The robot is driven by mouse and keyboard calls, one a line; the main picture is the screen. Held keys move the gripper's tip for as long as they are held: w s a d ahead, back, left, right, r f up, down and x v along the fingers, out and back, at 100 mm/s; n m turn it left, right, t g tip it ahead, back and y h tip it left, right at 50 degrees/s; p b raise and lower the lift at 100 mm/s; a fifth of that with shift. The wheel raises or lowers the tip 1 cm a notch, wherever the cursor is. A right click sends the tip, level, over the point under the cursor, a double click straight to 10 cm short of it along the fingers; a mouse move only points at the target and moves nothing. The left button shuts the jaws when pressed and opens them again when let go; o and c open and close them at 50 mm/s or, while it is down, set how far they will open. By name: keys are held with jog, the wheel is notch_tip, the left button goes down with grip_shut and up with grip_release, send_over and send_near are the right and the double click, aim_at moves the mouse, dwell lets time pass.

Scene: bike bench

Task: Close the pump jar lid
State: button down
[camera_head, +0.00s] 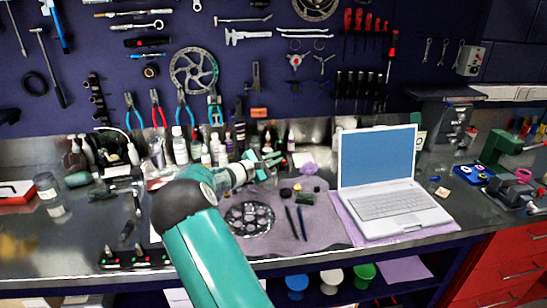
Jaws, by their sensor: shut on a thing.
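My gripper (268,164) is at the end of my white and teal arm, over the back of the grey mat (300,225), in front of a row of bottles. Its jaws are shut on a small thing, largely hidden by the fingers. I cannot tell whether it is the lid. I cannot make out the pump jar or its lid for certain among the small items near my gripper. A clear glass jar (47,188) stands far off at the left of the bench, apart from my gripper.
Several bottles (180,147) stand along the back wall. An open laptop (395,205) stands right of the mat. A chainring (249,219) and two dark pens (297,222) lie on the mat. A purple thing (309,168) lies right of my gripper. Tools hang on the pegboard (120,70).

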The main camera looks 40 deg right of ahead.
jog(key=shift+s+f+m, duration=0.15)
jog(key=shift+m, duration=0.35)
jog(key=c, duration=1.5)
grip_release()
jog(key=shift+c, duration=0.2)
jog(key=w+a, duration=0.1)
jog(key=a, duration=1.2)
jog(key=shift+a, duration=0.4)
